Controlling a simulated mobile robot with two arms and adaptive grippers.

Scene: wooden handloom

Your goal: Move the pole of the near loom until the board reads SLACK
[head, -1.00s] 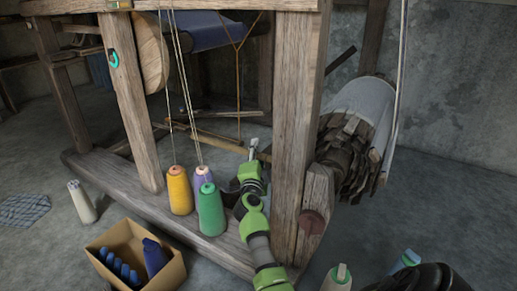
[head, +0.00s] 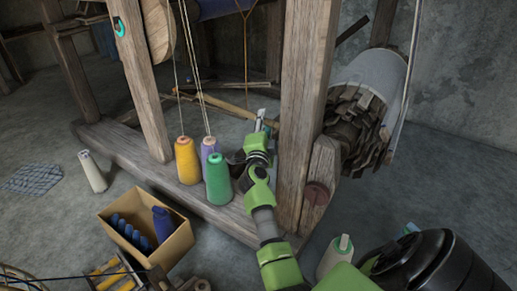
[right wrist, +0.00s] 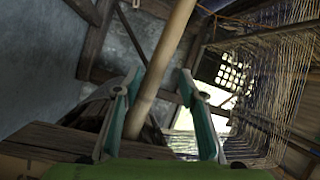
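The near loom is a timber frame with a thick upright post (head: 307,90) and a base beam (head: 125,143). My right gripper (head: 260,117) is low inside the frame, just left of that post, small in the head view. In the right wrist view its two fingers (right wrist: 160,101) stand apart. A round tan pole (right wrist: 161,62) runs slantwise down between them; contact with either finger cannot be told. In the head view, thin wooden bars (head: 215,104) lie low behind the gripper; which is this pole is unclear. No board reading SLACK shows. My left gripper is out of view.
Yellow (head: 187,163), lilac (head: 208,149) and green (head: 218,182) thread cones stand on the base beam beside my right arm. A cardboard box (head: 180,246) of blue spools is on the floor. A wrapped roller (head: 362,98) juts out right of the post.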

